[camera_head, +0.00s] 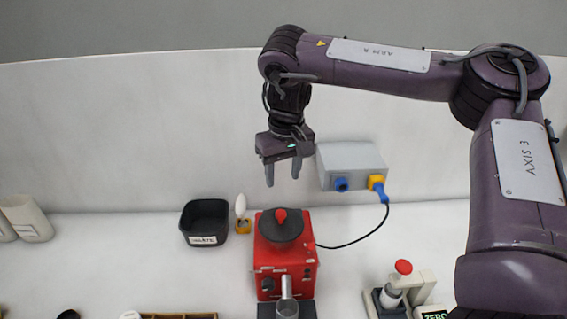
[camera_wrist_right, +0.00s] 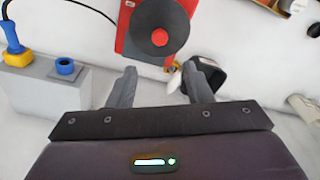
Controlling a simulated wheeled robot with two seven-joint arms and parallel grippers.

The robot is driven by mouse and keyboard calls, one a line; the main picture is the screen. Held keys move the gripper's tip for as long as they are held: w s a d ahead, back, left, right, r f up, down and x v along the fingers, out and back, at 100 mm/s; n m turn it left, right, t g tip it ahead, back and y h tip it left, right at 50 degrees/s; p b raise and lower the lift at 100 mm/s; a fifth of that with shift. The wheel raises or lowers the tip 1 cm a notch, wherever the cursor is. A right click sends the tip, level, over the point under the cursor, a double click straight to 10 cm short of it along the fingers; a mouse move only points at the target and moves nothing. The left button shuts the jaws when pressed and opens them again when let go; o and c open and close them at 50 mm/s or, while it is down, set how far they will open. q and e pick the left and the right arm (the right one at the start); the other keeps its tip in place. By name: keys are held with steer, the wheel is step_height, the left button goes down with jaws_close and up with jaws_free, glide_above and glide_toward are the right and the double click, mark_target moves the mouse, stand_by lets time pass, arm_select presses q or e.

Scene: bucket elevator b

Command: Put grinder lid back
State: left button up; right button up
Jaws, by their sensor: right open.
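The red grinder (camera_head: 287,255) stands on the white surface, in the lower middle of the head view; it also shows at the top of the right wrist view (camera_wrist_right: 128,40). A round black lid (camera_head: 270,232) with a red knob (camera_head: 281,215) sits on its top. The lid also shows in the wrist view (camera_wrist_right: 160,20). Whether it is fully seated I cannot tell. My right gripper (camera_head: 283,176) is open and empty, fingers pointing down, above and apart from the lid. In the wrist view the open fingers (camera_wrist_right: 163,85) hold nothing. My left gripper is not in view.
A black bin (camera_head: 205,222) and a small yellow holder with a white-headed tool (camera_head: 241,212) stand left of the grinder. A grey socket box (camera_head: 350,160) with a cable is behind right. A red-topped device (camera_head: 393,288) stands front right. A metal cup (camera_head: 287,308) is at the grinder's front.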

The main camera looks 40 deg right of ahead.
steer(key=shift+s+r, duration=0.15)
steer(key=shift+r, duration=1.1)
